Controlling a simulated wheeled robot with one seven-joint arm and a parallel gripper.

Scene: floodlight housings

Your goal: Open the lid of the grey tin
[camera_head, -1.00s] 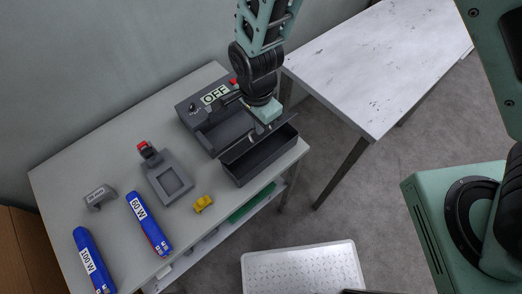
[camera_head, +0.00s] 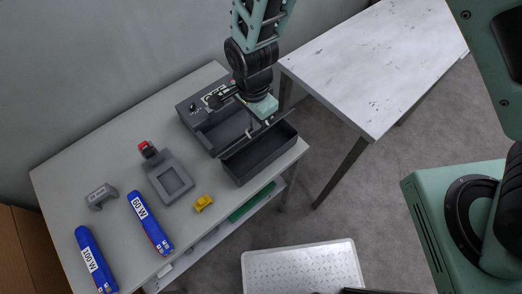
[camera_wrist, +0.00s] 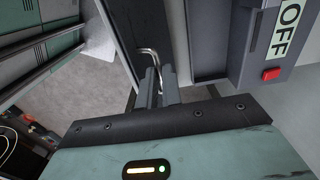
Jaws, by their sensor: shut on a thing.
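The grey tin (camera_head: 262,165) is a dark grey open-topped box at the right end of the grey table, with its inside showing. Its lid (camera_head: 235,148) stands raised along the far side, seen nearly edge-on and partly hidden by my gripper. My gripper (camera_head: 264,121) is above the tin's far edge, at the lid. In the wrist view my gripper's fingers (camera_wrist: 159,77) are shut on a bent metal handle (camera_wrist: 150,56) on the lid. The fingers cover part of the handle.
A grey housing with an OFF label (camera_wrist: 290,25) and red button stands close behind the lid. A grey fixture (camera_head: 168,180), a yellow block (camera_head: 203,204), blue 60 W (camera_head: 150,224) and 100 W (camera_head: 95,260) packs lie leftward. A white table (camera_head: 375,65) stands right.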

